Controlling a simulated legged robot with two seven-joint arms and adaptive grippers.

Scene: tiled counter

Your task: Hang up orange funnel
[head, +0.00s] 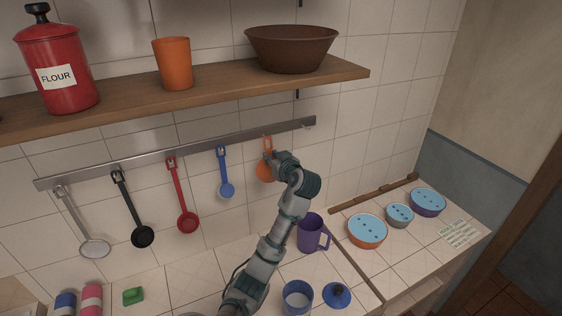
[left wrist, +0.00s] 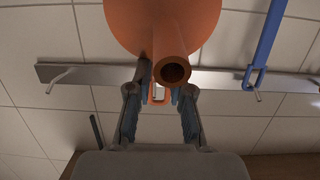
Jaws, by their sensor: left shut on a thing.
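The orange funnel (head: 264,170) is up against the metal rail (head: 150,158), right of the blue ladle (head: 225,178). Its handle loop (head: 268,143) overlaps the rail. My left gripper (head: 272,160) is shut on the funnel and covers part of it. In the left wrist view the funnel (left wrist: 133,22) has its spout opening toward the camera. The left fingertips (left wrist: 161,88) are at its handle, and the loop shows between them in front of the rail (left wrist: 225,80). I cannot tell whether a hook passes through the loop. My right gripper is not in view.
A red ladle (head: 185,205), a black ladle (head: 135,215) and a grey strainer (head: 85,230) hang further left. A wooden shelf (head: 215,90) juts out above the rail. A purple mug (head: 310,235) and lidded bowls (head: 368,235) stand on the counter below.

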